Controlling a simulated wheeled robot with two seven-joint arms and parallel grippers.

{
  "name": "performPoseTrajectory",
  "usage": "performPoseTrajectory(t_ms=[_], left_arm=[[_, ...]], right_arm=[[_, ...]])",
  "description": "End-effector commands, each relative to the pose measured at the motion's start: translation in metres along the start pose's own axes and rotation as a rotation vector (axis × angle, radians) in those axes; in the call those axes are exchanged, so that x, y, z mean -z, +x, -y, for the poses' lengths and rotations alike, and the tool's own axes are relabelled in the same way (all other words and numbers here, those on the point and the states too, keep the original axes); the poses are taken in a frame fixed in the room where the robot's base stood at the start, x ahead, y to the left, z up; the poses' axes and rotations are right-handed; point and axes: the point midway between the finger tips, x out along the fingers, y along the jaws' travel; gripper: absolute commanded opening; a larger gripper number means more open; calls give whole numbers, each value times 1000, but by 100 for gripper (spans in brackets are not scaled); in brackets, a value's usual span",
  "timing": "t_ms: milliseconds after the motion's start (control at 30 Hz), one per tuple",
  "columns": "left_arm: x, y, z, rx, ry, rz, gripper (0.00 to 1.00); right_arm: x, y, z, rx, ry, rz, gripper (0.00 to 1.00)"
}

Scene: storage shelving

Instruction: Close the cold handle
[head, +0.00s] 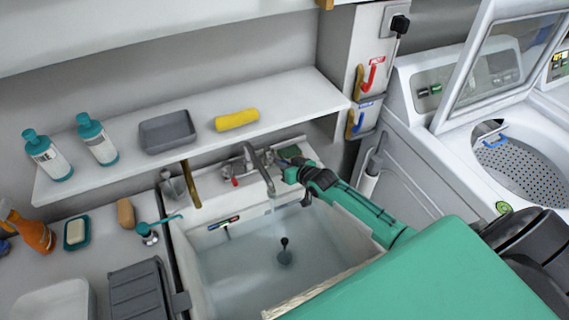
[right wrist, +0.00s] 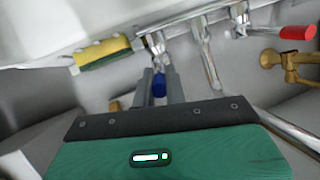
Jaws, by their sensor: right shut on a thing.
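A chrome faucet (head: 258,168) stands at the back of the white sink, with a red-tipped handle (head: 235,182) on its left side. My right gripper (head: 299,174) is at the faucet's right side and hides the handle there in the head view. In the right wrist view that blue-tipped cold handle (right wrist: 159,85) is between the two fingers, and my right gripper (right wrist: 161,88) is shut on it. The red handle (right wrist: 297,32) is apart from it. On the wall are a red lever (head: 372,74) and a blue lever (head: 357,122), by red and blue labels. My left gripper is not in view.
The sink (head: 205,262) is below my right arm. A green-and-yellow sponge (right wrist: 103,52) lies close to the gripper. A shelf (head: 285,92) with bottles, a grey tray (head: 167,132) and a yellow roll (head: 237,120) is above. A washer (head: 440,130) stands at right.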

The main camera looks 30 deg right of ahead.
Motion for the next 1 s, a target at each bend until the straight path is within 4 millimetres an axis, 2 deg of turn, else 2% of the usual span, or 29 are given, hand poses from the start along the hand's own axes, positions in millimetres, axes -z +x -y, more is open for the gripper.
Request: performPoseTrajectory(t_ms=[400, 700, 1000], left_arm=[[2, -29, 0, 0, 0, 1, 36], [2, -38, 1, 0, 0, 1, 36], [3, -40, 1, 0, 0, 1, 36]], right_arm=[[5, 1, 13, -104, 49, -32, 0], [5, 3, 20, -184, 81, -52, 0], [2, 3, 21, -209, 86, -52, 0]])
